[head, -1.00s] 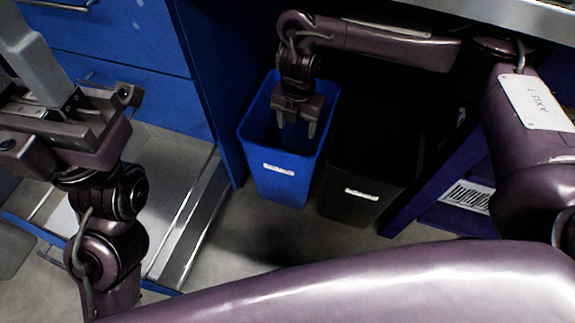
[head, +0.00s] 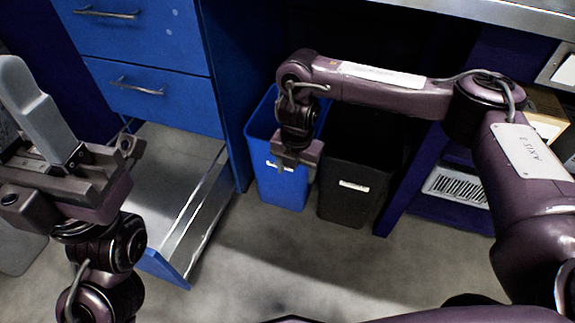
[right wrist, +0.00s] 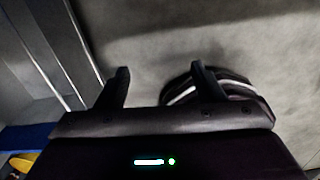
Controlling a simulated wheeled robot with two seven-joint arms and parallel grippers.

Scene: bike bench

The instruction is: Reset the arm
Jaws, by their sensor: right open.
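My right arm crosses the right half of the head view. Its gripper (head: 290,172) points down in front of the blue bin (head: 262,155) and covers part of it. In the right wrist view the two dark fingers of the right gripper (right wrist: 160,72) stand apart with nothing between them, above grey floor. My left gripper (head: 75,165) is at the left edge of the head view, turned upward. A light grey piece rises from it; I cannot tell whether this is a finger or a held thing.
A black bin (head: 345,190) stands right of the blue one, under the bench top (head: 500,12). Blue drawers (head: 150,100) are at upper left, with an open low drawer (head: 180,165) below. A purple shelf unit (head: 410,180) is right of the bins. The front floor (head: 280,255) is clear.

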